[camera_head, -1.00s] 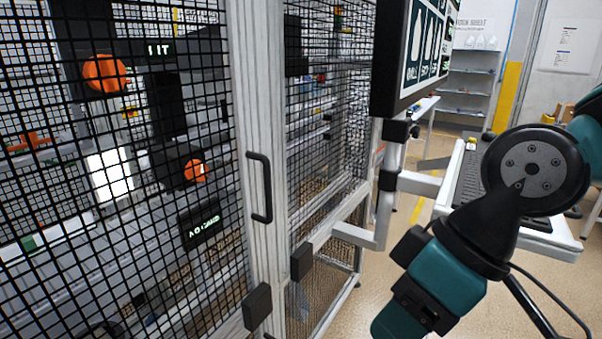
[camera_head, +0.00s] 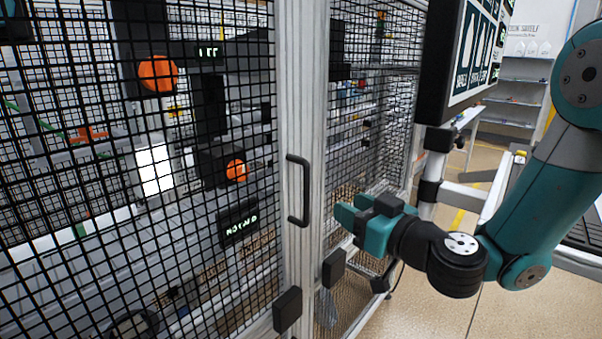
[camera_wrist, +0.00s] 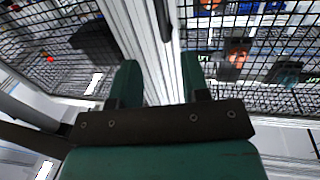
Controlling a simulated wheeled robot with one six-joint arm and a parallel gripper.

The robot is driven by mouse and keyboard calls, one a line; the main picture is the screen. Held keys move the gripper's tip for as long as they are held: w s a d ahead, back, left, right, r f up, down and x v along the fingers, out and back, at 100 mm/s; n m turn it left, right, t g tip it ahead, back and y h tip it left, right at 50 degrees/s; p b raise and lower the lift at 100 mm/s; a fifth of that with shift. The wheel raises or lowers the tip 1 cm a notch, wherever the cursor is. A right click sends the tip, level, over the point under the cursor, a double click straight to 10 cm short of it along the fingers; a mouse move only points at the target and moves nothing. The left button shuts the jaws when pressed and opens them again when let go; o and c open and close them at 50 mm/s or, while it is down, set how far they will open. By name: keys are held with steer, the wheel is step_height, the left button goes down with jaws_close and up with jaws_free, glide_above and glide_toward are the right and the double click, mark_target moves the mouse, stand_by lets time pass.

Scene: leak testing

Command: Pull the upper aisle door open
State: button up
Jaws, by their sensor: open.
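The upper aisle door (camera_head: 291,120) is a black mesh panel in a pale metal frame at the left of the head view, and it looks closed. Its black bar handle (camera_head: 304,190) stands upright on the frame post. My gripper (camera_head: 346,216) is open and empty, just right of the handle and apart from it in the head view. In the wrist view my two teal fingers (camera_wrist: 160,78) point at the frame post (camera_wrist: 146,50). A dark bar, likely the handle (camera_wrist: 163,18), shows ahead between the finger lines, beyond the tips.
Black blocks (camera_head: 287,310) sit on the posts below the handle. A dark display panel (camera_head: 455,60) hangs to the right, above my arm. Behind the mesh are orange knobs (camera_head: 158,75) and equipment. Open floor (camera_head: 430,312) lies at the lower right.

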mark_target(309, 185)
steer(key=p+x, duration=1.2)
steer(key=x, duration=0.1)
steer(key=shift+w+a+r, duration=0.2)
steer(key=shift+a+r, duration=0.05)
steer(key=shift+w+a+f, duration=0.2)
steer(key=shift+w+a, duration=0.2)
steer(key=shift+w, duration=0.15)
steer(key=shift+c, duration=0.3)
jaws_close()
